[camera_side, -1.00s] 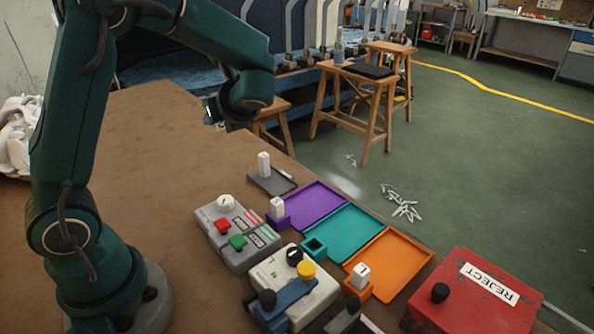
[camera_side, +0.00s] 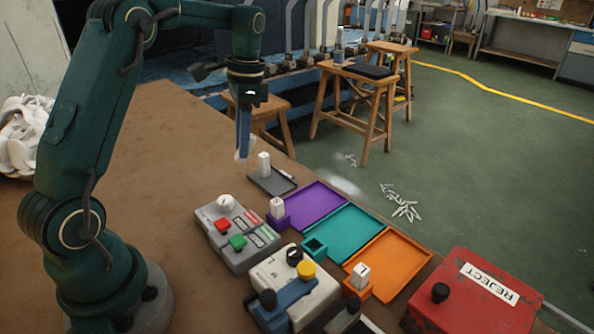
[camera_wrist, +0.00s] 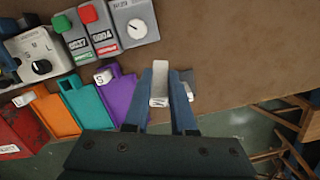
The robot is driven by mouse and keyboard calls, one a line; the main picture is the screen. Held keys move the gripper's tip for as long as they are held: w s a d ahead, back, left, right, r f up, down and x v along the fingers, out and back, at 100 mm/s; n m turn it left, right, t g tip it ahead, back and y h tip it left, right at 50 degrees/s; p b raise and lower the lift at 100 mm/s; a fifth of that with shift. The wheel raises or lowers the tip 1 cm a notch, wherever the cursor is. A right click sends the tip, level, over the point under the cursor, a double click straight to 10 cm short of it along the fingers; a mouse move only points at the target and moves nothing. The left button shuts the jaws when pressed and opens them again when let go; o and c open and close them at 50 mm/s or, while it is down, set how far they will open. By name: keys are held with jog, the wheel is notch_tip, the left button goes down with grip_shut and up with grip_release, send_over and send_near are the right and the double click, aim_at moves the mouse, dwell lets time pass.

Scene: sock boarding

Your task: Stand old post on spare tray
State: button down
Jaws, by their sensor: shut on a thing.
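My gripper (camera_side: 244,148) points down, with its blue fingers shut on a white post (camera_wrist: 160,83). In the wrist view the post lies between the fingertips, with a dark mark on its near end, too small to read surely. In the side view the held post is a pale shape at the fingertips, above the table and just left of the dark grey tray (camera_side: 284,184). Another white post (camera_side: 264,163) stands upright at that tray's left end. In the wrist view this tray (camera_wrist: 187,76) is partly hidden behind the right finger.
Purple (camera_side: 316,205), teal (camera_side: 346,233) and orange (camera_side: 392,262) trays line the table edge. White posts stand at the purple and orange holders; the teal socket (camera_side: 314,248) is empty. A button box (camera_side: 237,236) and red reject box (camera_side: 473,293) stand nearby.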

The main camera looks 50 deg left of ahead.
jog(key=w+d+r+n+t, duration=0.2)
jog(key=w+r+n+t, duration=0.35)
jog(key=n, duration=0.25)
jog(key=shift+y, duration=0.6)
jog(key=shift+w+f, duration=0.2)
jog(key=shift+f, duration=6.8)
jog(key=shift+f, duration=0.5)
jog(key=c, duration=0.7)
grip_release()
jog(key=shift+o, duration=0.2)
jog(key=shift+r, duration=0.1)
jog(key=shift+v, duration=2.45)
